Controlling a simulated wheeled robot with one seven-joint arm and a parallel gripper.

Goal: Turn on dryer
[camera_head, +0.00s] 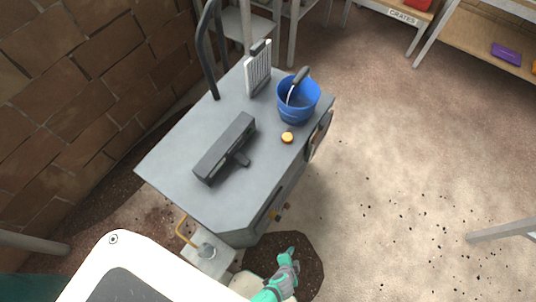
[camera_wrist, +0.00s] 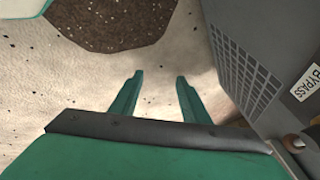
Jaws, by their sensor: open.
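A grey cabinet (camera_head: 200,128), apparently the dryer, stands left of centre in the head view. A round yellow button or knob (camera_head: 287,137) is on its top near the right edge. Small knobs (camera_head: 276,214) sit on its right side face. My gripper (camera_head: 291,254) is low in front of the cabinet's near corner, apart from it. In the wrist view, my gripper (camera_wrist: 159,79) is open with nothing between its fingers. The cabinet's vented side (camera_wrist: 242,65) is to the right, with a BYPASS label (camera_wrist: 305,82) and a partly cut-off knob (camera_wrist: 294,143) below the label.
A blue bucket (camera_head: 296,108), a white slatted piece (camera_head: 258,67) and a dark bar-shaped unit (camera_head: 226,148) are on the cabinet top. A dark round soil patch (camera_head: 308,262) lies under my gripper. A brick wall (camera_head: 95,75) is left; open floor (camera_head: 420,180) is right.

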